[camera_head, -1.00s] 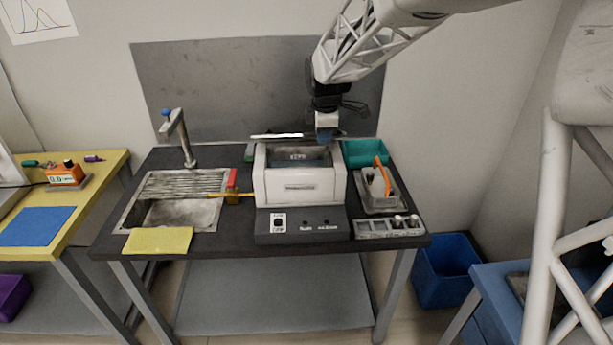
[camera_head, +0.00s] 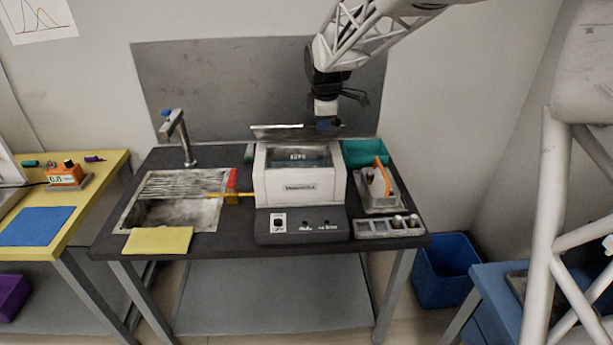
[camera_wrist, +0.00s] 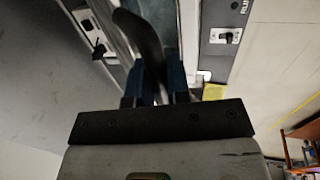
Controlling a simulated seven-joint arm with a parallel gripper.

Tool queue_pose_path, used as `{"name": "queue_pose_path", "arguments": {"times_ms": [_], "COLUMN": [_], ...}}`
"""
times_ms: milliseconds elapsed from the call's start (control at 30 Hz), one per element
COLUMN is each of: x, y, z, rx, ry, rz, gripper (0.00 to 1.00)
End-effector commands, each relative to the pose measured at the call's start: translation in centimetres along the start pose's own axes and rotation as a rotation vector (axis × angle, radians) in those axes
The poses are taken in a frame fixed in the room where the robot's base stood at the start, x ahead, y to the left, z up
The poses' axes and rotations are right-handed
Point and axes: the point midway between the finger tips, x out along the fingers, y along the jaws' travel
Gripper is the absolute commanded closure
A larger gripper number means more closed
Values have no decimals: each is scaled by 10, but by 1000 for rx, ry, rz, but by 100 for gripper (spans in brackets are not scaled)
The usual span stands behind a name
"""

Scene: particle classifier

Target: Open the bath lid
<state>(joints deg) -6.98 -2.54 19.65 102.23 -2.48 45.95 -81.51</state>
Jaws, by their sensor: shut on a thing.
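The white bath (camera_head: 299,187) stands on the dark bench, its top open and blue-grey water showing inside. The lid (camera_head: 268,127) shows as a thin, nearly edge-on plate above the bath's back edge. My gripper (camera_head: 326,125) is at the lid's right part, above the back right of the bath. In the wrist view, the blue fingers (camera_wrist: 154,80) are shut on a dark curved bar (camera_wrist: 147,40), which looks like the lid's handle. The lid's hinge is not clearly visible.
A teal bin (camera_head: 365,152) and a grey tray with an orange-handled tool (camera_head: 381,178) stand right of the bath. A sink (camera_head: 125,215) with a tap (camera_head: 180,135) is at left. A grey panel (camera_head: 220,80) stands behind the bench.

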Motion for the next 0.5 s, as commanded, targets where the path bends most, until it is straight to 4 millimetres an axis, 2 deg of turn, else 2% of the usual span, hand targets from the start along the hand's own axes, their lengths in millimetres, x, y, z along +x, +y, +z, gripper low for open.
{"name": "queue_pose_path", "arguments": {"times_ms": [500], "x": [-3], "y": [4], "z": [0], "rx": [0], "ry": [0], "rz": [8], "gripper": [94]}}
